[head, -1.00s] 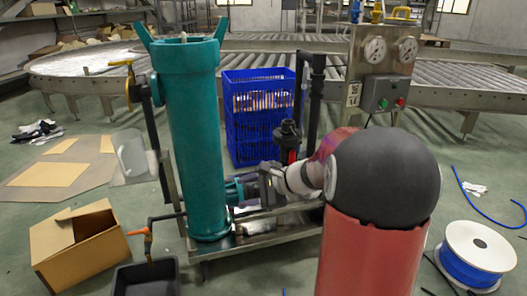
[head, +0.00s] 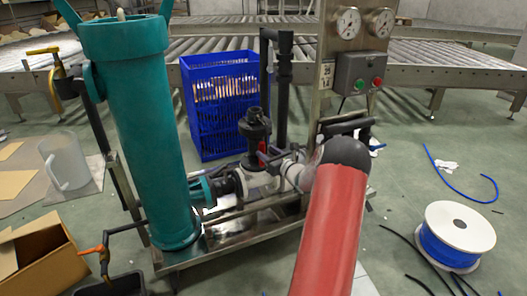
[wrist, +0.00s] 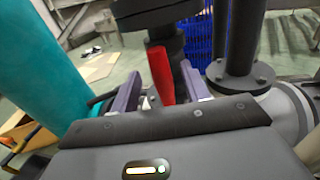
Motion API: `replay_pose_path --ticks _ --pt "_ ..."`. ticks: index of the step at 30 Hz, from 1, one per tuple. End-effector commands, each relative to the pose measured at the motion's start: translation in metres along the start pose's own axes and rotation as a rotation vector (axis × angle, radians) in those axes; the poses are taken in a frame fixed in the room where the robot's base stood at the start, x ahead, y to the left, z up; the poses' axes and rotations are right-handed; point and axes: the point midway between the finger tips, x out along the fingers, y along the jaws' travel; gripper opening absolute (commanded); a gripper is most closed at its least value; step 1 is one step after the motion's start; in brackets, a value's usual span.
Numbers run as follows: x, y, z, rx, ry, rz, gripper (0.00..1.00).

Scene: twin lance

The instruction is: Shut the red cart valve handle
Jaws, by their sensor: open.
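The red valve handle (wrist: 161,74) stands upright against a dark valve body (wrist: 152,18) in the wrist view. My gripper (wrist: 160,76) is open, with one purple-grey finger on each side of the handle. A gap shows between the handle and each finger; I cannot tell whether the handle's lower end touches anything. In the head view a small part of the red handle (head: 262,146) shows below the black valve top (head: 254,126) on the cart. My gripper (head: 270,158) is beside it, partly hidden among the fittings and my arm.
A teal cylinder (head: 150,140) stands on the cart, left of the valve. A dark vertical pipe (head: 283,95) and gauge panel (head: 352,55) are close behind and right. A blue crate (head: 221,105) stands behind. A cable spool (head: 455,237) lies on the floor at right.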

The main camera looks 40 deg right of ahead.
Motion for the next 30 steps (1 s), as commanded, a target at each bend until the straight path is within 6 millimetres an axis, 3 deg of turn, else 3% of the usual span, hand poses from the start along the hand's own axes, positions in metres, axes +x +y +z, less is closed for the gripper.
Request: replay_pose_path --ticks 6,15,25,30 --pt "0.023 0.0 0.0 -0.002 0.001 0.001 0.46" --pt "0.026 0.001 0.0 -0.002 0.001 0.002 0.46" --pt "0.026 0.001 0.0 -0.002 0.001 0.002 0.04" --pt "0.026 0.0 0.0 0.004 0.0 0.002 0.02"
